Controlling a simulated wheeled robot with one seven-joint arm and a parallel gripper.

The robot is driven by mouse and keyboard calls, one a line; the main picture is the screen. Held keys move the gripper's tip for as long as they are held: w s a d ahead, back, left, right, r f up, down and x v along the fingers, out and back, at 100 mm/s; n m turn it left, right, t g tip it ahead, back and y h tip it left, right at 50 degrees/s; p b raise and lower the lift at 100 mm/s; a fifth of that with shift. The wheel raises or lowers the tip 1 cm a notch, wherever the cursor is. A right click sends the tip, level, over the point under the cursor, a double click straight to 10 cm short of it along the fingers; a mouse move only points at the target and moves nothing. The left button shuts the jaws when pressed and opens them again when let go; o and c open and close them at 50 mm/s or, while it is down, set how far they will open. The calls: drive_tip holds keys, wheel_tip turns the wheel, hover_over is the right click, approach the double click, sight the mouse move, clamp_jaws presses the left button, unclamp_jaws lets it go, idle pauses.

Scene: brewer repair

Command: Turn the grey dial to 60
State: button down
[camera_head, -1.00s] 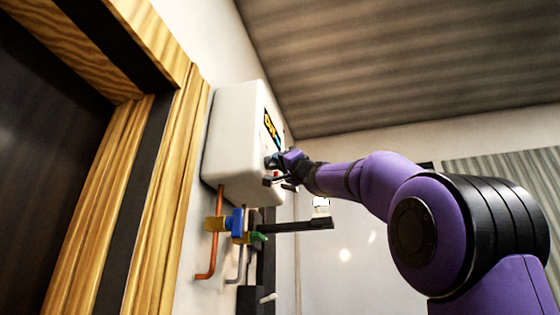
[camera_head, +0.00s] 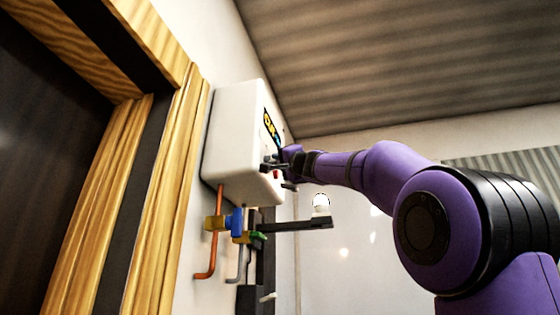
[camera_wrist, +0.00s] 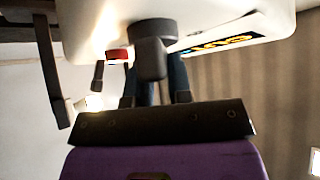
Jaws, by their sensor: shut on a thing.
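The white wall unit (camera_head: 232,140) hangs on the wall in the head view, and its front panel faces right. In the wrist view the grey dial (camera_wrist: 150,56) stands out from the white casing (camera_wrist: 110,22). My gripper (camera_wrist: 160,84) is shut on the dial, with dark fingers behind and beside it. The dial's marks and pointer cannot be read. In the head view my gripper (camera_head: 278,160) is at the unit's front panel, and the arm reaches in from the right.
A red button (camera_wrist: 118,54) and a dark lever (camera_wrist: 98,76) are close beside the dial. Below the unit are a copper pipe (camera_head: 211,255), a blue valve (camera_head: 237,220), a green valve (camera_head: 257,236) and a dark shelf (camera_head: 300,224) with a small white item (camera_head: 321,203).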

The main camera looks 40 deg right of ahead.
drive_tip(key=c, duration=1)
unclamp_jaws()
drive_tip(key=shift+c, duration=0.2)
drive_tip(key=v, duration=1)
drive_tip(key=shift+s+f, duration=0.2)
drive_tip(key=shift+s, duration=0.15)
